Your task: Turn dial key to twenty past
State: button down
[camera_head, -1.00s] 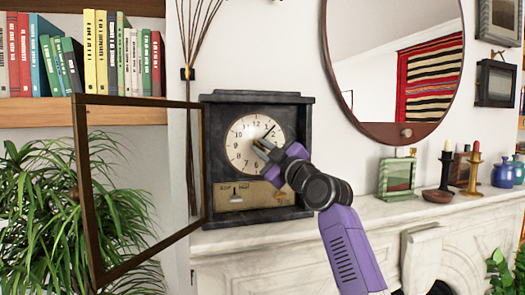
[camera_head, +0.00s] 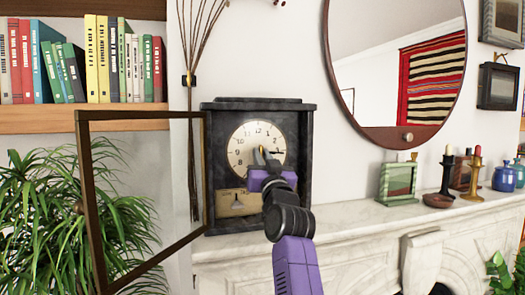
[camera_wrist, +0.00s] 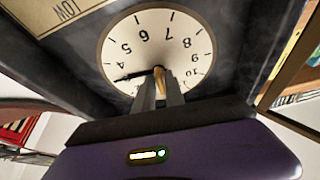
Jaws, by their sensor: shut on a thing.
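The dark mantel clock (camera_head: 305,150) has a cream dial (camera_head: 240,145), which appears upside down in the wrist view (camera_wrist: 120,35). A dark long hand (camera_wrist: 132,76) points between three and four in the wrist view, close to four. My gripper (camera_wrist: 162,92) is at the dial centre, its narrow fingers shut on a small brass-coloured dial key (camera_wrist: 158,76). In the head view my gripper (camera_head: 266,160) covers the lower dial. The short hand cannot be made out clearly.
The clock's framed glass door (camera_head: 145,115) stands open to the left. A brass plate with a small lever (camera_head: 237,200) sits below the dial. A green-framed picture (camera_head: 397,182) and candlesticks (camera_head: 475,172) stand right on the marble mantel (camera_head: 350,222). A plant (camera_head: 45,220) is left.

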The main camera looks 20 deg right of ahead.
jog(key=shift+a+m+g+h+p, duration=0.15)
jog(key=shift+m+h+p, duration=0.55)
jog(key=shift+m, duration=0.95)
jog(key=shift+m+g+h+p, duration=0.3)
jog(key=shift+m+h, duration=0.7)
jog(key=shift+m, duration=0.65)
jog(key=c, duration=1.5)
grip_release()
jog(key=shift+c, duration=0.2)
jog(key=b+v, duration=0.2)
jog(key=v, duration=0.5)
jog(key=shift+s, duration=0.35)
